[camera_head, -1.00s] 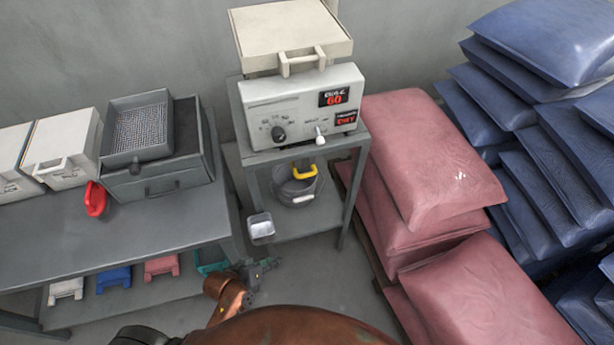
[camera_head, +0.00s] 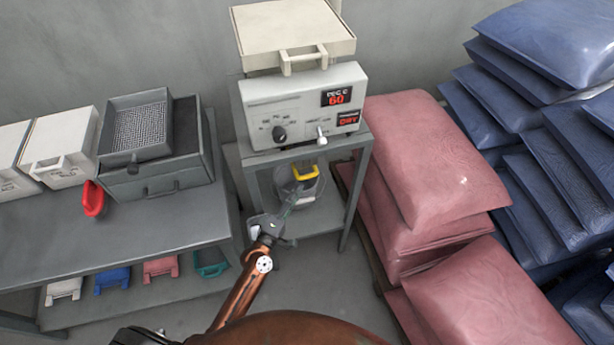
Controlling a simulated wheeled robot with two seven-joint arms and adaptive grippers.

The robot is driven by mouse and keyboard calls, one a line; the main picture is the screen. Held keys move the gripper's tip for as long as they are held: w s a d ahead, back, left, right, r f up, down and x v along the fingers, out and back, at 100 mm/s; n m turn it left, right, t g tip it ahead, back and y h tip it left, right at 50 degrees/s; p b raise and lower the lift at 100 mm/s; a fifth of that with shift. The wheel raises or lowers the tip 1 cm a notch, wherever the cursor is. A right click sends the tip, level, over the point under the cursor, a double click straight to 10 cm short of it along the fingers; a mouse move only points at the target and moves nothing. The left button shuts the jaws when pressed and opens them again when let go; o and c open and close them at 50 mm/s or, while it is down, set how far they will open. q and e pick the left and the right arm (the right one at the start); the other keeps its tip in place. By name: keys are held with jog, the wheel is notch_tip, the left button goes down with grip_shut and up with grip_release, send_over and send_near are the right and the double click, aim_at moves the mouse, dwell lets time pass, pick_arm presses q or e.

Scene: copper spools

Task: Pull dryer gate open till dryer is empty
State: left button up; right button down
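The dryer (camera_head: 300,100) is a pale box on a grey stand, with a dial, a small white lever, a display reading 60 and a red "DRY" label. Below it, in the stand, a yellow handle (camera_head: 305,172) sits over a grey round vessel (camera_head: 312,190). Any contents of the dryer are hidden. My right gripper is not in view.
A grey bench (camera_head: 150,225) at left holds a sieve tray (camera_head: 137,128), pale bins (camera_head: 58,145) and a red scoop (camera_head: 94,200). Pink sacks (camera_head: 425,165) and blue sacks (camera_head: 560,50) crowd the right. Some floor is clear before the stand.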

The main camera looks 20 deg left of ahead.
aim_at(307, 177)
pick_arm(q)
jog(key=x, duration=0.7)
jog(key=shift+d, duration=0.1)
grip_shut()
dwell(0.5)
